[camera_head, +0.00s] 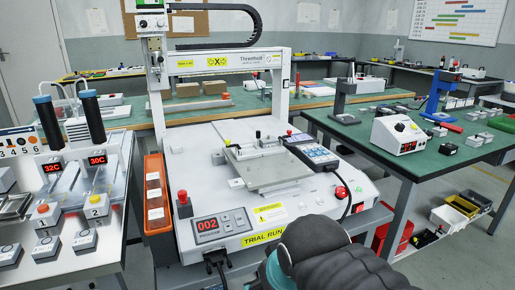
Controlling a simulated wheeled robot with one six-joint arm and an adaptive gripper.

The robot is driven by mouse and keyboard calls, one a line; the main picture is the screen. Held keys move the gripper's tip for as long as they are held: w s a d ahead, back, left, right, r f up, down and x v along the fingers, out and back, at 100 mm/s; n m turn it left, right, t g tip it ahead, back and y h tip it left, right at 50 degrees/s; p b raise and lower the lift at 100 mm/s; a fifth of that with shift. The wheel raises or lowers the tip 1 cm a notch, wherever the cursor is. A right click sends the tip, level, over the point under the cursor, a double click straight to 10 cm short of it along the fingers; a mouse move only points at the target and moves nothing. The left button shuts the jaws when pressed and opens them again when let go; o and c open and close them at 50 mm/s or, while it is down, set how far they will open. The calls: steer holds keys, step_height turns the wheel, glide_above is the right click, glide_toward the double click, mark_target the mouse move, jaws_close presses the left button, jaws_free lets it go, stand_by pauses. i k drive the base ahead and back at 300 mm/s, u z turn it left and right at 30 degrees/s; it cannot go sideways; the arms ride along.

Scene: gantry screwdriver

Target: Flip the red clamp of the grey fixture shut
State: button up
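The grey fixture (272,172) sits on the white bed of the gantry machine in the middle of the view. It is a flat grey plate with small parts along its back edge, among them a dark upright piece. A small red spot (289,133) shows behind the fixture's back right corner. It is too small to tell whether it is the red clamp or how the clamp stands. My dark arm reaches in from the bottom right, in front of the machine. My gripper's fingers do not show.
A handheld pendant (313,156) lies right of the fixture. A red emergency button (183,197) stands at the bed's front left, and a red knob (341,192) at its right. The gantry beam (225,62) spans above.

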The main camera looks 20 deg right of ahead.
mark_target(289, 132)
steer(key=k, duration=0.5)
steer(key=z, duration=0.8)
steer(key=i, duration=0.6)
steer(key=u, duration=0.4)
